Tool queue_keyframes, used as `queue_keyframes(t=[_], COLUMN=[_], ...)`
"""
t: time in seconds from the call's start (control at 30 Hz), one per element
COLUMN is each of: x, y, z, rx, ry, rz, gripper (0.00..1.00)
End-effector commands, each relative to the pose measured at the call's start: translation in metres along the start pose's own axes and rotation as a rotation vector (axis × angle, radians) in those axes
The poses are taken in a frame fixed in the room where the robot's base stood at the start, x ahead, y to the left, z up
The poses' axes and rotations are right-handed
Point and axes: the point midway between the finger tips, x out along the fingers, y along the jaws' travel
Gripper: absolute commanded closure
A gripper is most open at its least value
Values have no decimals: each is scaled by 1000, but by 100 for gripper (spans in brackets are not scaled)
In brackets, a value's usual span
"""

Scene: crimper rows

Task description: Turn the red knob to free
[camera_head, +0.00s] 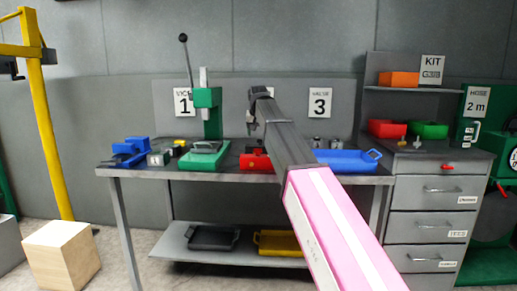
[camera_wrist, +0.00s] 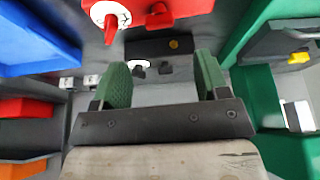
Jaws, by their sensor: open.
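A red knob (camera_wrist: 111,28) with a pointed handle sits on a round white dial (camera_wrist: 122,12) at the top of the wrist view. The dial is on a red body (camera_wrist: 165,10); its markings are too small to read. In the head view a red device (camera_head: 255,161) on the bench is partly hidden by my arm, and its knob cannot be made out. My gripper (camera_wrist: 163,82) has two green fingers, spread wide with nothing held. The knob lies beyond the left finger in the wrist view, apart from it. The fingertips are not clear in the head view.
A green press (camera_head: 206,120) stands left of the red device, and a blue tray (camera_head: 347,161) lies to its right. A drawer cabinet (camera_head: 432,190) adjoins the bench. A small black knob (camera_wrist: 138,70) on a white disc shows between my fingers.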

Motion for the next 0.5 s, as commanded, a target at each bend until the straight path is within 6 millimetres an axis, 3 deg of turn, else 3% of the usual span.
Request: queue_keyframes(t=[0.3, 0.5], x=[58, 81], y=[0, 0], z=[0, 0], rx=[0, 0], ry=[-2, -1], rz=[0, 0], gripper=[32, 32])
